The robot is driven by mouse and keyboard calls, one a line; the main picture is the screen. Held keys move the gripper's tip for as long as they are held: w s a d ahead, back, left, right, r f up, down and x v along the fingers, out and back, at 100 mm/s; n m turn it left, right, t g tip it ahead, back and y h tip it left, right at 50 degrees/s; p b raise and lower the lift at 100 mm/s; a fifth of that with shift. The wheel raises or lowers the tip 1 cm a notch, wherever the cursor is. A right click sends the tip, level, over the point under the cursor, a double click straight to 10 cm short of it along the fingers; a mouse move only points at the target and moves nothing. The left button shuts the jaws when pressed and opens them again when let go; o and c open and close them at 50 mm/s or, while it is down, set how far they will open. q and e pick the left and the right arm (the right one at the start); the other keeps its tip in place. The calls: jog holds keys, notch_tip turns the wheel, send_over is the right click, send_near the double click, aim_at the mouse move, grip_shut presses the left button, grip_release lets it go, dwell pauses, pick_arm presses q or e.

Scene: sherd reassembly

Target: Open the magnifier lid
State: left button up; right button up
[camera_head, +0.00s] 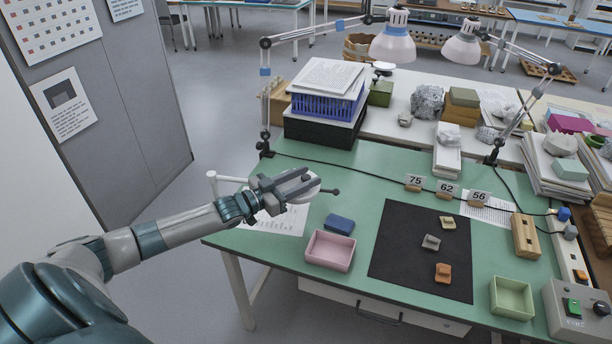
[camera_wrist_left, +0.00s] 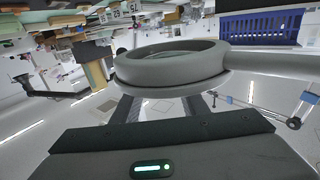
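The magnifier (camera_head: 306,197) is a pale round head at the left end of the green table, on a white side arm from a short post. A small dark knob (camera_head: 336,191) sticks out to its right. In the left wrist view the magnifier (camera_wrist_left: 170,64) is a thick grey ring just beyond the fingers. My left gripper (camera_head: 292,184) is at the magnifier and partly covers it. Its two fingers (camera_wrist_left: 163,108) are apart with nothing seen between them. I cannot tell whether they touch the magnifier, nor make out the lid separately. My right gripper is not in view.
A pink tray (camera_head: 330,251) and a blue block (camera_head: 340,224) lie right of the magnifier. A black mat (camera_head: 400,260) holds several sherds. A lamp post (camera_head: 265,110) and a blue basket (camera_head: 328,104) stand behind. A paper sheet (camera_head: 278,222) lies below the gripper.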

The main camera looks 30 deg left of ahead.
pick_arm(q)
jog(key=shift+w+d, duration=0.15)
jog(key=shift+w, duration=0.15)
grip_shut()
